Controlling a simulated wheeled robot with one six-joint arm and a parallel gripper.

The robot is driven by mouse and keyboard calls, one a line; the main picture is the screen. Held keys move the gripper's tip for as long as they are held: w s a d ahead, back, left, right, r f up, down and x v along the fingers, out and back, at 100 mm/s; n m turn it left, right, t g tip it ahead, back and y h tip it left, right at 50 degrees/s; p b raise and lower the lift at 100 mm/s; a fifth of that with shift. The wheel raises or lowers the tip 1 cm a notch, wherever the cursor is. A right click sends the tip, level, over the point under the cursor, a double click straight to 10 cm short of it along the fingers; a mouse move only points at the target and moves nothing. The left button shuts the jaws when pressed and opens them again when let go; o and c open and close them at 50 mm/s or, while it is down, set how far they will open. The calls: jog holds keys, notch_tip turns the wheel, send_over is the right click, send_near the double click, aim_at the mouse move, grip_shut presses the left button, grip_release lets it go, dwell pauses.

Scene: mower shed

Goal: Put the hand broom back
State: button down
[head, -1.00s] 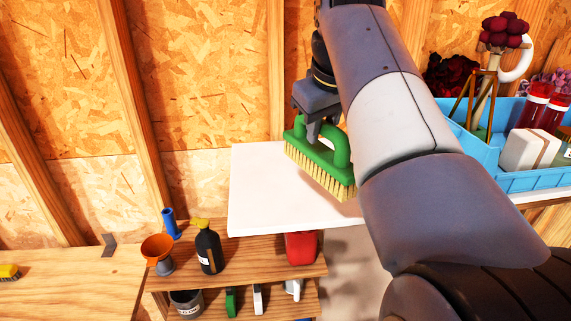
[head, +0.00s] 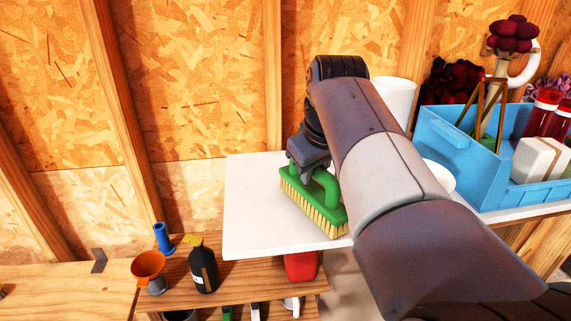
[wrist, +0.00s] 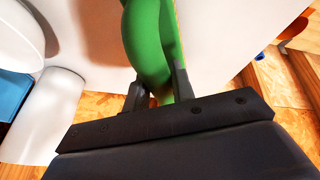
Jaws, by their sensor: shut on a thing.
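The hand broom (head: 318,205) is green with pale yellow bristles pointing down. My gripper (head: 312,172) is shut on its green handle, which also shows between the fingers in the wrist view (wrist: 150,45). I cannot tell whether the bristles touch the surface. My forearm hides part of the tabletop to the right of the broom.
A blue crate (head: 455,150) with bottles and a white box stands at right. A white cylinder (head: 396,98) and a white dish (head: 440,178) are behind my arm. A lower wooden shelf holds an orange funnel (head: 149,265) and a black bottle (head: 203,268). The tabletop's left part is clear.

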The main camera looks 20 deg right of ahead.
jog(key=shift+f, duration=0.65)
jog(key=c, duration=1.2)
grip_release()
jog(key=v, duration=1.2)
